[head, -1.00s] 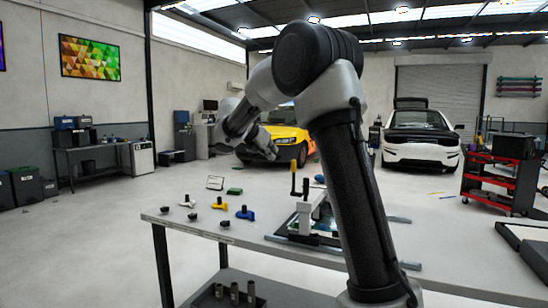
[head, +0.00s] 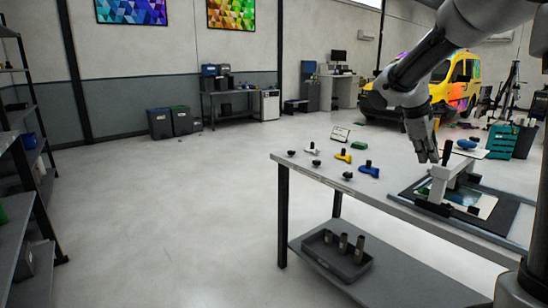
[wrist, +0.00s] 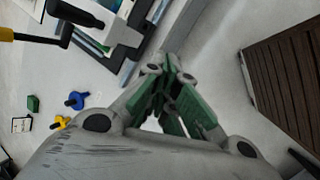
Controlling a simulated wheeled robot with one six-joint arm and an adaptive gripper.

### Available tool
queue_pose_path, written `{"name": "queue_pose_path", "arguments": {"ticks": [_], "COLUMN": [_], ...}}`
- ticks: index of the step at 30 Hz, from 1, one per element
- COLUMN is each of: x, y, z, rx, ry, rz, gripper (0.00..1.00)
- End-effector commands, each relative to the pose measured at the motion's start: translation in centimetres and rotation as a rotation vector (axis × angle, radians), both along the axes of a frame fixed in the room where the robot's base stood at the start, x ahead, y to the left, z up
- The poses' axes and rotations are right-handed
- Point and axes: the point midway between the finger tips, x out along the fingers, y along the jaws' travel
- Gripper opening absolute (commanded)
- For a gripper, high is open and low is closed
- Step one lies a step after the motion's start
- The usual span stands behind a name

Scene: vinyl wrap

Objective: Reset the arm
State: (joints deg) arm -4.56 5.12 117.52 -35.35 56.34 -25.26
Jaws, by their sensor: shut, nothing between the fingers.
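My arm comes in from the upper right in the head view. My gripper (head: 434,158) hangs from it, pointing down, near the far side of the table's press. In the wrist view my gripper (wrist: 174,118) shows its green-padded fingers closed together, with nothing between them. The fingers are clear of the objects on the table (head: 310,167), as far as I can see.
A white press frame (head: 440,180) stands on a dark mat at the table's right. Blue (head: 369,169) and yellow (head: 344,156) tools, a green block (head: 359,146) and small dark knobs lie to the left. Open floor spreads left; shelving (head: 30,170) stands at the far left.

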Motion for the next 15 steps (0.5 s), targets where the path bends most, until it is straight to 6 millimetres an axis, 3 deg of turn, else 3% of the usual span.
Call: {"name": "queue_pose_path", "arguments": {"ticks": [1, 3, 9, 12, 15], "x": [-3.4, -8.1, -20.1, -24.1, -26.3], "y": [0.5, 1.5, 5.1, 6.4, 6.8], "z": [-0.1, -0.7, -2.2, -2.7, -2.5], "rx": [0.076, 0.192, 0.488, 0.590, 0.646], "ry": [-0.044, -0.101, -0.228, -0.273, -0.323], "rz": [-0.113, -0.291, -0.684, -0.754, -0.764], "gripper": [0.00, 0.00, 0.00, 0.00, 0.00]}}
